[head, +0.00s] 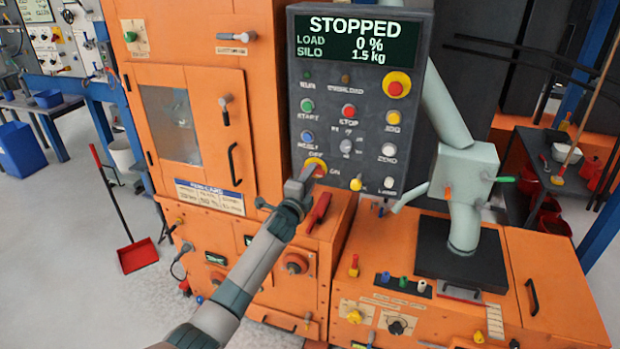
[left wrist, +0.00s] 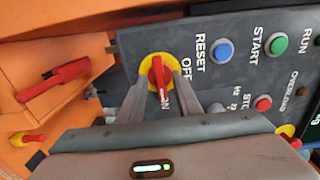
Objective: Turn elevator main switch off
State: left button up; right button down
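The main switch (head: 315,168) is a red handle on a round yellow plate at the lower left of the dark control panel (head: 360,100). OFF is printed above it and ON to its right. My left gripper (head: 303,180) is at the switch. In the left wrist view its two fingers (left wrist: 160,98) are apart, one on each side of the handle, with visible gaps. My right gripper is not in view.
The display (head: 357,40) reads STOPPED, load 0 %, silo 1.5 kg. Blue RESET (left wrist: 222,51) and green START (left wrist: 277,43) buttons are close to the switch. A red lever (head: 318,212) stands just below the panel. A grey pipe (head: 465,190) rises at the right.

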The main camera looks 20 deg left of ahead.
pick_arm(q)
grip_shut()
jog(key=shift+n, duration=0.3)
jog(key=n+b, duration=0.1)
jog(key=n, duration=1.6)
jog(key=shift+f+n, duration=0.1)
jog(key=shift+n, duration=0.2)
dwell(0.4)
grip_release()
